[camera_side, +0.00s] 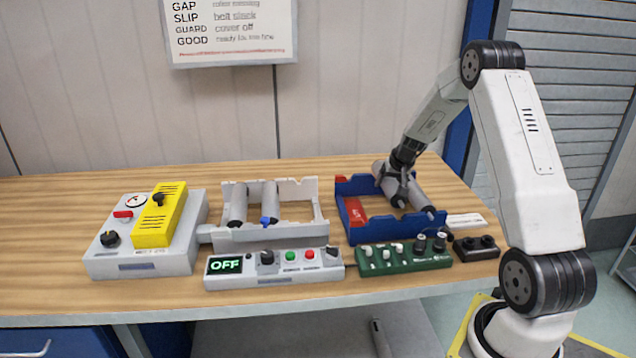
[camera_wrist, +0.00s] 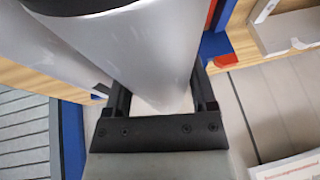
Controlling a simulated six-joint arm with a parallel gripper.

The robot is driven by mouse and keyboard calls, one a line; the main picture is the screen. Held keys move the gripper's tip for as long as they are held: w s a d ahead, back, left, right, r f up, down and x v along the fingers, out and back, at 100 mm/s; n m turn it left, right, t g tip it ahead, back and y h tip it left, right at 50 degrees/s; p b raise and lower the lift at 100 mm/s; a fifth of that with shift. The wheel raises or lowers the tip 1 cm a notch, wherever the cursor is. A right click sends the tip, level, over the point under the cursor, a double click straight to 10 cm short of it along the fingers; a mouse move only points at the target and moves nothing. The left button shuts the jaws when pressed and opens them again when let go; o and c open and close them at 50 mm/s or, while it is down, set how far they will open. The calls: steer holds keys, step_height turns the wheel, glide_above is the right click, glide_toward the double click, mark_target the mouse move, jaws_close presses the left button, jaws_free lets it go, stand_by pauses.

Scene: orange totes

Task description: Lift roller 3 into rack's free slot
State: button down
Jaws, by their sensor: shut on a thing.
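A grey roller (camera_side: 418,197) lies slantwise at the blue rack (camera_side: 358,236) on the right of the table. My gripper (camera_side: 401,181) is shut on this roller from above, near its middle. In the wrist view the held roller (camera_wrist: 150,50) fills the space between my jaws (camera_wrist: 160,105). Another grey cylinder surface (camera_wrist: 50,45) shows beside it. No number is readable on the roller, and I cannot tell whether it is clear of the rack. The white frame (camera_side: 300,188) holds two grey rollers (camera_side: 238,203) (camera_side: 270,198) in its left part; its right part is empty.
A grey unit with a yellow cover (camera_side: 158,214) stands at left. A control box reading OFF (camera_side: 272,268), a green control box (camera_side: 405,257) and a small black box (camera_side: 476,248) line the front edge. A blue piece (camera_side: 268,221) sits at the frame's front.

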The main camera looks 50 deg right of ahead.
mark_target(396, 180)
steer(key=shift+f, duration=1.15)
steer(key=shift+f, duration=1.1)
stand_by(0.7)
jaws_free()
steer(key=shift+f, duration=0.1)
steer(key=shift+v, duration=3.95)
